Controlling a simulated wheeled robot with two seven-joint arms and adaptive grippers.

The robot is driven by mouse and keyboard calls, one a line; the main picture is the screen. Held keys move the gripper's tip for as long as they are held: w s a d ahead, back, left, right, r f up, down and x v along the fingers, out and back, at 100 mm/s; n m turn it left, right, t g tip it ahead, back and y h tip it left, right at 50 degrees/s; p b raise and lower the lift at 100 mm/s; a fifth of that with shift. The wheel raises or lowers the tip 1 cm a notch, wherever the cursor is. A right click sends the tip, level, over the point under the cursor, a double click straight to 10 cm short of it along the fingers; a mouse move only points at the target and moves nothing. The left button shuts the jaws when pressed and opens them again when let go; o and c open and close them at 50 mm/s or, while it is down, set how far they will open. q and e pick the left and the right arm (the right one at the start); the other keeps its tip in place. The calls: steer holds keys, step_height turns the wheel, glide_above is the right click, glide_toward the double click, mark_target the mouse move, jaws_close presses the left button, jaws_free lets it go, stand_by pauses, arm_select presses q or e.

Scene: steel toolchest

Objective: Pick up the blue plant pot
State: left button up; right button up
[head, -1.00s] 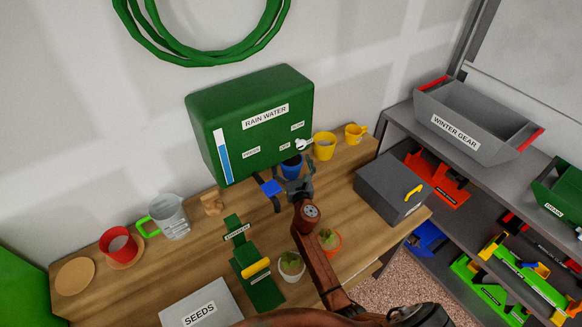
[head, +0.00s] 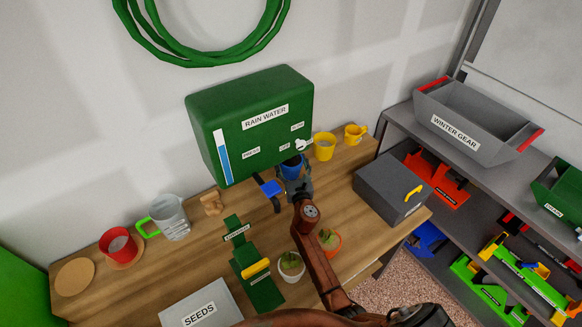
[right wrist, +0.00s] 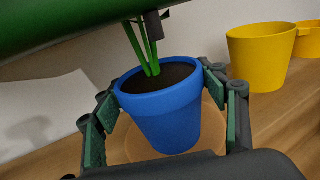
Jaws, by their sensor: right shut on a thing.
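The blue plant pot (head: 292,167) stands below the front of the green rain water tank (head: 262,128), at the back of the wooden bench. In the right wrist view the blue plant pot (right wrist: 165,115) is upright, with dark soil and green stems, and a tan saucer (right wrist: 126,140) shows beneath it. My right gripper (head: 296,182) reaches it from the front. In the right wrist view my right gripper (right wrist: 168,100) has a finger on each side of the pot and is shut on it. Its far side is hidden. My left gripper is not in view.
Yellow pots (head: 324,146) stand right of the blue pot, and a grey box (head: 392,186) is further right. A white pot (head: 291,266) and an orange pot (head: 331,242) flank my right arm. The tank and its spout overhang the blue pot closely.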

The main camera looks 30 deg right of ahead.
steer(key=c, duration=0.5)
steer(key=shift+r, duration=0.1)
steer(key=shift+c, duration=0.4)
